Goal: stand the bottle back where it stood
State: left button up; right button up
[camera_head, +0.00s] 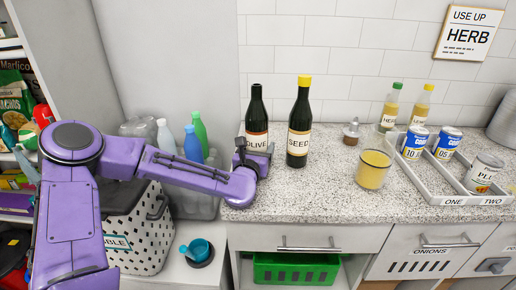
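A dark bottle labelled OLIVE (257,113) stands upright at the left end of the speckled counter (330,200). My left gripper (254,157) is right at its lower part, in front of and against it in the picture. The wrist hides the bottle's base, so I cannot tell whether it touches the counter. The fingers are mostly hidden too, and I cannot tell whether they are shut on the bottle. A second dark bottle with a yellow cap, labelled SEED (299,125), stands upright just to the right, apart from it. My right gripper is not in view.
A clear bin of bottles (203,203) stands left. The counter's front middle is clear.

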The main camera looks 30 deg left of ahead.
pick_arm(q)
jog(key=o, duration=0.4)
jog(key=shift+r+p, duration=0.3)
jog(key=shift+p, duration=0.05)
jog(key=b+v, duration=0.1)
jog(key=v, duration=0.7)
jog(key=p+v, duration=0.1)
jog(key=v, duration=0.2)
jog(key=shift+s+d+p, duration=0.15)
jog(key=shift+s+p, duration=0.2)
jog(key=shift+s+f, duration=0.1)
jog(key=shift+s, duration=0.05)
